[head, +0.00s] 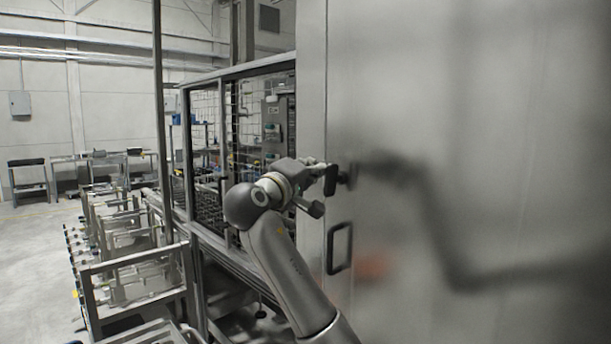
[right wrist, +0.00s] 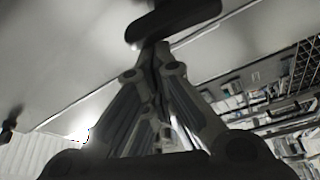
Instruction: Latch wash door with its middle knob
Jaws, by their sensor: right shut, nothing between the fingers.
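The wash door (head: 480,150) is the large, smooth grey metal panel filling the right of the head view. A dark knob (head: 331,181) stands out near its left edge, above a black loop handle (head: 339,248). My right gripper (head: 322,168) is at the knob, its fingers shut with nothing between them. In the right wrist view, the shut fingertips (right wrist: 155,50) meet the underside of a dark bar-like knob (right wrist: 174,18). I cannot tell whether they touch it or are just short of it. My left gripper is not in view.
A framed mesh enclosure (head: 208,150) stands left of the door. Metal rack frames (head: 135,268) line the floor further left. A dark fitting (right wrist: 8,125) shows at the left of the right wrist view. Open floor (head: 30,270) lies at the far left.

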